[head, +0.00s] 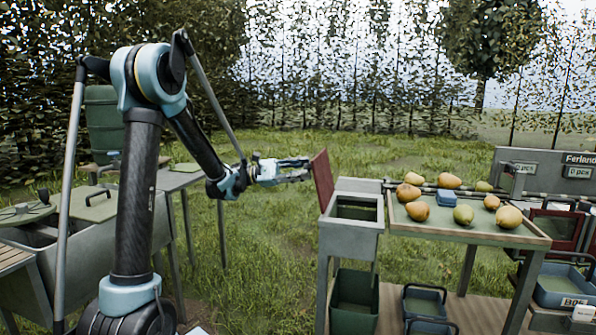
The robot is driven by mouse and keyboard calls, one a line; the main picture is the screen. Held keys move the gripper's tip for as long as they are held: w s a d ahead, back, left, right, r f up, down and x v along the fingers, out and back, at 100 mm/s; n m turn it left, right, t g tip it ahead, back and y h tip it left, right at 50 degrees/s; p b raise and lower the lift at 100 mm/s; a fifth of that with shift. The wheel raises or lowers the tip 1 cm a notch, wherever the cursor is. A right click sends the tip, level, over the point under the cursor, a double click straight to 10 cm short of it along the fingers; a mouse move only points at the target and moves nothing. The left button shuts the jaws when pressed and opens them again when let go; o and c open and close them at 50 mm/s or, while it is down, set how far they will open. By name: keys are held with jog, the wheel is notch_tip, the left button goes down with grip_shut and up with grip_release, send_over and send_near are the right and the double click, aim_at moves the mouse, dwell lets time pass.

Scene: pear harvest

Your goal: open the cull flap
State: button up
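The cull flap (322,180) is a dark red panel in the head view. It stands nearly upright, tilted slightly, at the left edge of a grey bin top (350,232). The bin's opening shows uncovered to the right of the flap. My gripper (308,169) is just left of the flap, pointing right at its upper part. Its fingers look apart, with nothing seen between them. Whether the fingertips touch the flap cannot be told.
A sorting table (465,236) with several pears and a blue device (446,197) stands right of the bin. A green crate (354,302) sits below the bin. A grey table with lidded containers is at left. Grass lies open between.

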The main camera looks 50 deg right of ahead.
jog(key=shift+o, duration=1)
jog(key=v, duration=1.2)
